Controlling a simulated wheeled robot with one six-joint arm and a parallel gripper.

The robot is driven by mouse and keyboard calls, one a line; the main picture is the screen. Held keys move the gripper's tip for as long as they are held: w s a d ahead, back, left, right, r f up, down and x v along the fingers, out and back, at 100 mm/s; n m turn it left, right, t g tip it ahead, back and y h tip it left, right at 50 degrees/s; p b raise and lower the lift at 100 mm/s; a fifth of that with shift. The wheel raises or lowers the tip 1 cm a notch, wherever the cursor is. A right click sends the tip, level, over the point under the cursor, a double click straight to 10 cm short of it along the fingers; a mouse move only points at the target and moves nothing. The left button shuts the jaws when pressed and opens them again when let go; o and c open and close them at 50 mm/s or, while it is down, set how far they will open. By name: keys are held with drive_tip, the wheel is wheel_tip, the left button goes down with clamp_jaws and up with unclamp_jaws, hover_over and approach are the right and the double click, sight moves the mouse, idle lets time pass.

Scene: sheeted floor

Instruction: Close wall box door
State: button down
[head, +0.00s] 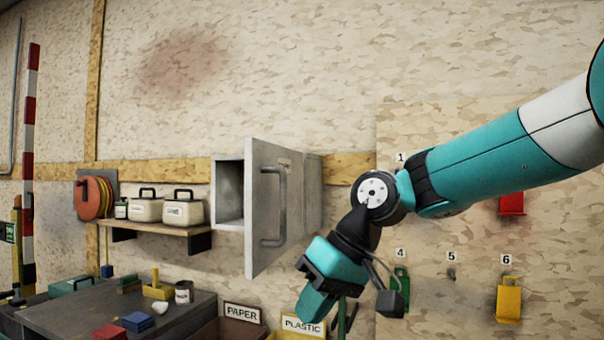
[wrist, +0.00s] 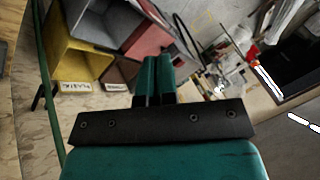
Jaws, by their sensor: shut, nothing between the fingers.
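The grey wall box (head: 229,190) is fixed to the wall in the middle of the head view. Its door (head: 262,215) stands open, swung out toward me, with a grey bar handle (head: 283,205) on its face. My gripper (head: 311,306) is below and right of the door, pointing down and left, apart from the handle. In the wrist view its two teal fingers (wrist: 154,80) are together with nothing between them. The box and door do not clearly show in the wrist view.
A shelf (head: 160,228) with white containers is left of the box. A workbench (head: 110,315) with blocks and a cup stands lower left. Bins labelled PAPER (head: 243,314) and PLASTIC (head: 303,326) are below. Numbered hooks with a yellow tag (head: 509,300) are on the right panel.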

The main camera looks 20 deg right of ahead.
drive_tip(key=w+d+r+m+t+p, duration=0.1)
drive_tip(key=w+d+r+p, duration=0.3)
drive_tip(key=d+r, duration=0.3)
drive_tip(key=w+d+r+m+t+p, duration=0.15)
drive_tip(key=w+d+r+p, duration=0.3)
drive_tip(key=r, duration=0.55)
drive_tip(key=a+r+p+x, duration=0.1)
drive_tip(key=a+x, duration=0.1)
drive_tip(key=x, duration=1)
drive_tip(key=shift+s+p, duration=0.35)
drive_tip(key=shift+p, duration=0.05)
drive_tip(key=shift+a, duration=0.2)
